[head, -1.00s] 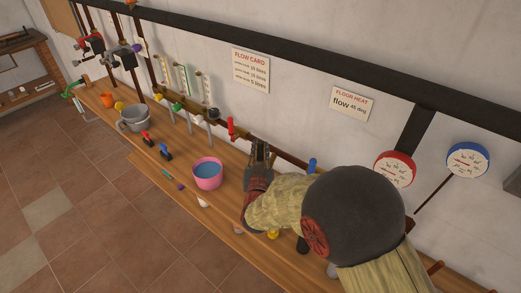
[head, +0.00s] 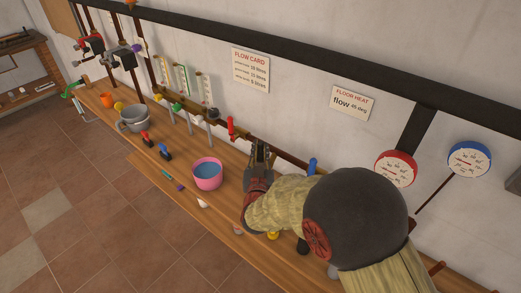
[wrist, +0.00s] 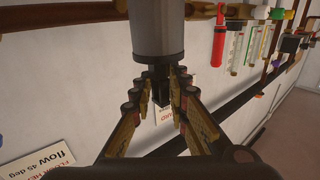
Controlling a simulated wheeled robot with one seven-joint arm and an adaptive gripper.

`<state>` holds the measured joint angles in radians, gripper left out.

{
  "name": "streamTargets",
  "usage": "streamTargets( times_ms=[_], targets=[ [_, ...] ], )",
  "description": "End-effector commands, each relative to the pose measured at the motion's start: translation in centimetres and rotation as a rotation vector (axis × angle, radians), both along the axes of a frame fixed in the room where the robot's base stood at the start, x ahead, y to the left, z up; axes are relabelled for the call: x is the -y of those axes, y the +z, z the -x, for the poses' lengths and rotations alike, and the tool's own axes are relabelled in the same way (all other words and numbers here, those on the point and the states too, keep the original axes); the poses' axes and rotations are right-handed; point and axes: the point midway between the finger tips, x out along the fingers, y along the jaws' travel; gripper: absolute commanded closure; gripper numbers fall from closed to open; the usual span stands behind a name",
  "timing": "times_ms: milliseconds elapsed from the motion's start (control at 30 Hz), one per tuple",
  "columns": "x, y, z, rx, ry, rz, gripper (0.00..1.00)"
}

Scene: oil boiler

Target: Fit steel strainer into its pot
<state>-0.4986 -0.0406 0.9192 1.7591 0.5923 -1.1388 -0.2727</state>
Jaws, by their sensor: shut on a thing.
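In the wrist view, my gripper (wrist: 160,92) is shut on the dark square stub at the near end of a grey metal cylinder. I take this cylinder to be the steel strainer (wrist: 158,28); it has a dark collar and runs out of the top of the frame. Its far end is out of sight, and I cannot make out the pot or any contact with it. In the head view, my gripper (head: 260,147) is close to the wall pipe above the bench, and what it holds is not clear there.
A pink bucket (head: 208,184) of blue liquid stands on the wooden bench (head: 222,218) left of my arm. A grey pot-like vessel (head: 132,126) stands farther left. A red-handled valve (head: 231,126) and brown pipe (head: 290,159) are close to my gripper. Small items line the bench's front.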

Motion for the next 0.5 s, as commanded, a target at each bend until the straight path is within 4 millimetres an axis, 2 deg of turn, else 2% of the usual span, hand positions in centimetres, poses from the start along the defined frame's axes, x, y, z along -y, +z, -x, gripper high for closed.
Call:
streamTargets(
  times_ms=[500],
  targets=[
    [0.0, -1.5, 0.0, 0.001, 0.0, 0.0, 1.0]
  ],
)
